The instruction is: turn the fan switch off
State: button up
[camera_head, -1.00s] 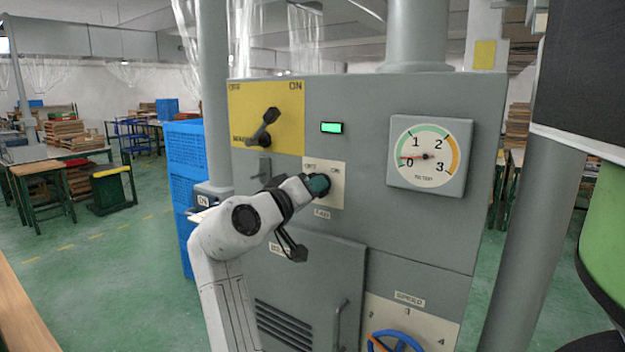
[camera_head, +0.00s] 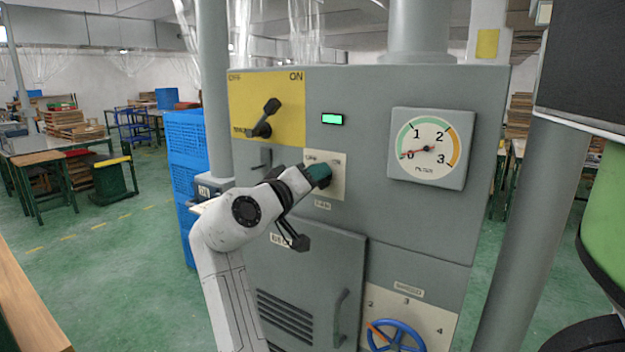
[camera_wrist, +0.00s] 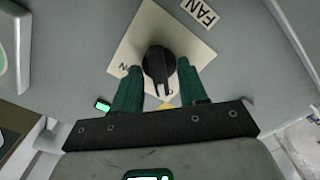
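The fan switch is a black knob (camera_wrist: 158,65) on a cream plate (camera_head: 340,185), above a label that reads FAN (camera_wrist: 198,11) in the wrist view. That view shows the panel upside down. My gripper (camera_wrist: 159,66) has its two green fingers on either side of the knob, with small gaps visible between fingers and knob. The ON mark (camera_wrist: 124,67) shows beside the left finger; the OFF mark is not readable there. The knob's ridge points toward the palm, roughly between the fingers. In the head view, my gripper (camera_head: 319,175) hides the knob.
The grey cabinet (camera_head: 420,225) carries a yellow plate with a lever (camera_head: 265,118), a lit green lamp (camera_head: 332,119), a gauge (camera_head: 428,149) near 0 and a blue handwheel (camera_head: 397,336). Blue crates (camera_head: 187,150) stand left of it. A door handle (camera_head: 341,318) sticks out below.

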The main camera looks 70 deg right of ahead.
jog(key=b+v, duration=0.2)
jog(key=v, duration=0.8)
jog(key=shift+a, duration=0.35)
jog(key=shift+w, duration=0.15)
jog(key=a+f+n+t+y, duration=0.2)
jog(key=f+n+t+y, duration=0.2)
jog(key=f, duration=1.1)
jog(key=a+f+n+t+y, duration=0.2)
jog(key=f+n+t+y, duration=0.1)
jog(key=f, duration=1.1)
jog(key=s+a+f+n+g+y, duration=0.1)
jog(key=s+a+f+y, duration=0.4)
jog(key=f, duration=0.5)
jog(key=s+a+f+n+g+y, duration=0.1)
jog(key=s+a+f+n+y, duration=0.2)
jog(key=s+a+f, duration=0.6)
jog(key=a+f+y, duration=0.1)
jog(key=a+y, duration=0.1)
jog(key=a, duration=0.1)
jog(key=shift+s+a, duration=0.2)
jog(key=shift+s, duration=0.05)
jog(key=shift+f, duration=0.1)
